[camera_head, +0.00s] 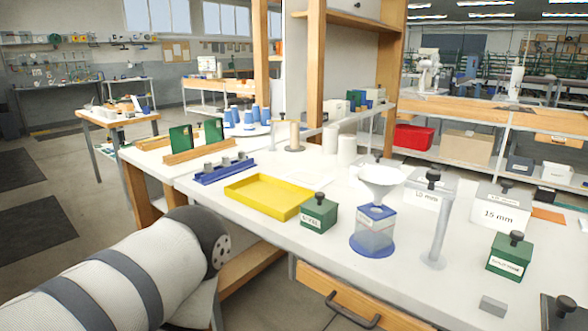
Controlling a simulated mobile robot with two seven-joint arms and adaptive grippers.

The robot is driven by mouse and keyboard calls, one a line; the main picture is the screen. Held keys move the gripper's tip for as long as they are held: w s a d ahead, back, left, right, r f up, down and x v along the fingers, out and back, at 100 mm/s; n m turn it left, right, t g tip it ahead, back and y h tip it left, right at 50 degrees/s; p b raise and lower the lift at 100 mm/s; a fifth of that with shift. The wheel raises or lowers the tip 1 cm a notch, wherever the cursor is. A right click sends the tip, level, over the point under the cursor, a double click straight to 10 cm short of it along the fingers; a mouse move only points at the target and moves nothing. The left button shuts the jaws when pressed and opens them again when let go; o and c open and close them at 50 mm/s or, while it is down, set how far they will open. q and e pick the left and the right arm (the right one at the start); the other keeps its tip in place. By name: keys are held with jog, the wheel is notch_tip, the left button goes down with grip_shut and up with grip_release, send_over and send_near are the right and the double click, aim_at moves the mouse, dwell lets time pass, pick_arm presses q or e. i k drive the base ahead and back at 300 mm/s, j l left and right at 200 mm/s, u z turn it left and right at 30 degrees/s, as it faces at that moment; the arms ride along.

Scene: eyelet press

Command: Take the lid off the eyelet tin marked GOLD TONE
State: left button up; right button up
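Two green tins with black knobs on their lids stand on the white bench. One green tin (318,215) is near the front edge beside the yellow tray. The other green tin (508,258) is at the right and has a longer label. Both labels are too small to read surely, so I cannot tell which is marked GOLD TONE. Both lids look seated. My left arm comes in from the lower left, in front of the bench and apart from both tins. Its gripper fingers do not show. My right gripper is not in view.
Near the tins are a yellow tray (268,197), a clear container with a blue base (374,232), a white funnel (381,178), a metal post (438,232), white boxes (501,212) and a grey block (493,306). A drawer handle (352,310) juts from the bench front.

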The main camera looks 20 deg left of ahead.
aim_at(513, 244)
jog(key=i+j, duration=0.2)
jog(key=j, duration=0.15)
jog(key=i+j, duration=0.2)
jog(key=j, duration=0.15)
jog(key=i+j+z, duration=0.1)
jog(key=j, duration=0.25)
jog(key=i+j, duration=0.45)
jog(key=j, duration=0.25)
jog(key=z, duration=1.45)
